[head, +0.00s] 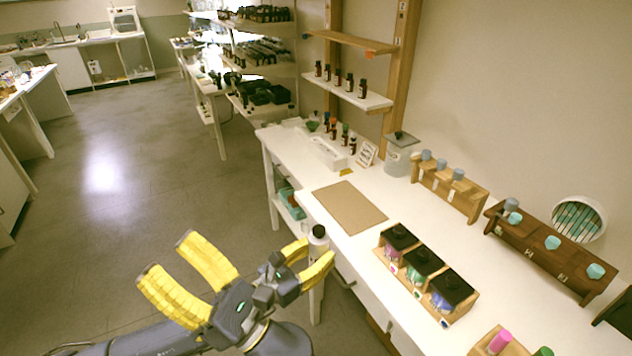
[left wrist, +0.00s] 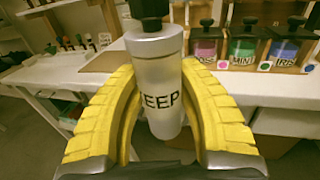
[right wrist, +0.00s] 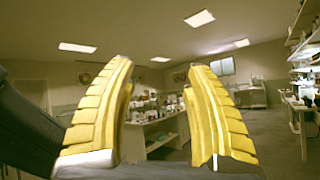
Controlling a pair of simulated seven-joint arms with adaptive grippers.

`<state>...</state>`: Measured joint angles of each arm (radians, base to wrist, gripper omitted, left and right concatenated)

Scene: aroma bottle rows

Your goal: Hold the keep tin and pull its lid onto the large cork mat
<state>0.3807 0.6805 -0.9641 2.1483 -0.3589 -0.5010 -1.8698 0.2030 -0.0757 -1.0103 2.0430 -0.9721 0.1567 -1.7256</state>
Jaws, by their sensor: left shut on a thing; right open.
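The keep tin (left wrist: 157,85) is a pale cylinder with dark lettering, "EEP" showing, and a black lid (left wrist: 150,10) on top. In the head view the tin (head: 318,246) stands upright off the table's front edge, between the yellow fingers of my left gripper (head: 316,251), which is shut on it. The lid (head: 318,231) is on the tin. My right gripper (head: 163,259) is open and empty, to the left over the floor; its fingers (right wrist: 160,110) also frame only the room. The large cork mat (head: 348,207) lies bare on the white table.
Three black-lidded jars in a wooden rack (head: 428,277) stand right of the mat. Small brown bottles (head: 340,135) stand at the far end. The floor (head: 110,230) is clear.

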